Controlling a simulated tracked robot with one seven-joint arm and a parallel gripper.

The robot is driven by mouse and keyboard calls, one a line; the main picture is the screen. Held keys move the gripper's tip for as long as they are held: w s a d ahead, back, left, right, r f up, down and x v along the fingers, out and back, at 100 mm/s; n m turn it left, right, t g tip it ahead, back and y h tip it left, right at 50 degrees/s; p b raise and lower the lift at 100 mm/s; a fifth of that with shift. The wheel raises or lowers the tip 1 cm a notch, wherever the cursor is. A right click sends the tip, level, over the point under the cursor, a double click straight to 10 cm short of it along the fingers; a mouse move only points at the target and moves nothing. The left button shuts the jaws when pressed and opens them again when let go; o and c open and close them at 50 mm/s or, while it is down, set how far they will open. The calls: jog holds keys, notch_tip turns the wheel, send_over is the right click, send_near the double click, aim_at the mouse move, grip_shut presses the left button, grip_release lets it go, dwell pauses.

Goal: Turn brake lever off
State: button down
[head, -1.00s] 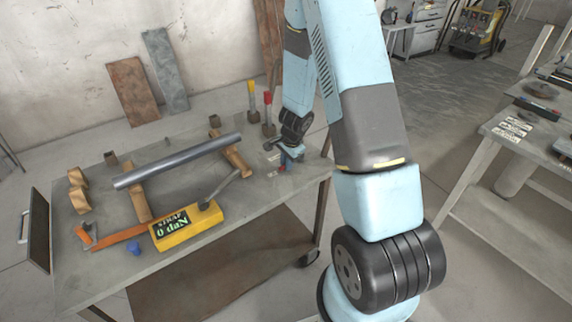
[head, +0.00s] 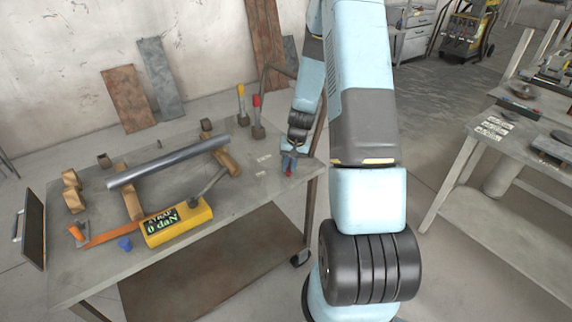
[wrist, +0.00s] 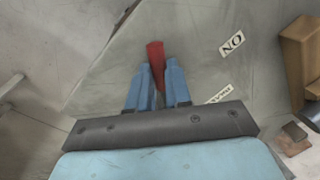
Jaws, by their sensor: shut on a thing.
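A red handle (wrist: 156,62) sits between the blue fingers of my gripper (wrist: 158,84) in the wrist view. In the head view my gripper (head: 289,164) is low at the table's right end, with a bit of red (head: 289,171) at its tips. My gripper is shut on this red handle; the fingers hide its lower part and its pivot. A white "ON" label (wrist: 232,42) lies to its upper right in the wrist view, upside down. A second label (wrist: 218,95), partly covered by my gripper, is closer; its text is unclear.
Upright levers with a yellow grip (head: 240,90) and a red grip (head: 256,101) stand at the table's back. A yellow strap gauge (head: 178,222) reads 0 daN. A grey tube (head: 168,162) lies on wooden supports. Another bench (head: 480,150) stands to the right.

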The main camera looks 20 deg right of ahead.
aim_at(298, 170)
jog(key=d+n, duration=0.2)
jog(key=n, duration=0.1)
jog(key=shift+s+d+g, duration=0.1)
jog(key=shift+d+g, duration=0.1)
jog(key=shift+g, duration=0.1)
jog(key=shift+d+n+g, duration=0.15)
jog(key=shift+d+n, duration=0.3)
jog(key=shift+n, duration=0.45)
jog(key=shift+d+n+g, duration=0.15)
jog(key=shift+d+n, duration=0.25)
jog(key=shift+n, duration=0.5)
jog(key=shift+d, duration=0.1)
jog(key=c, duration=1.1)
grip_release()
jog(key=shift+o, duration=0.2)
notch_tip(298, 170, up, 13)
jog(key=d, duration=0.2)
jog(key=shift+w+d+r, duration=0.2)
jog(key=shift+w+d, duration=0.05)
jog(key=shift+w, duration=0.2)
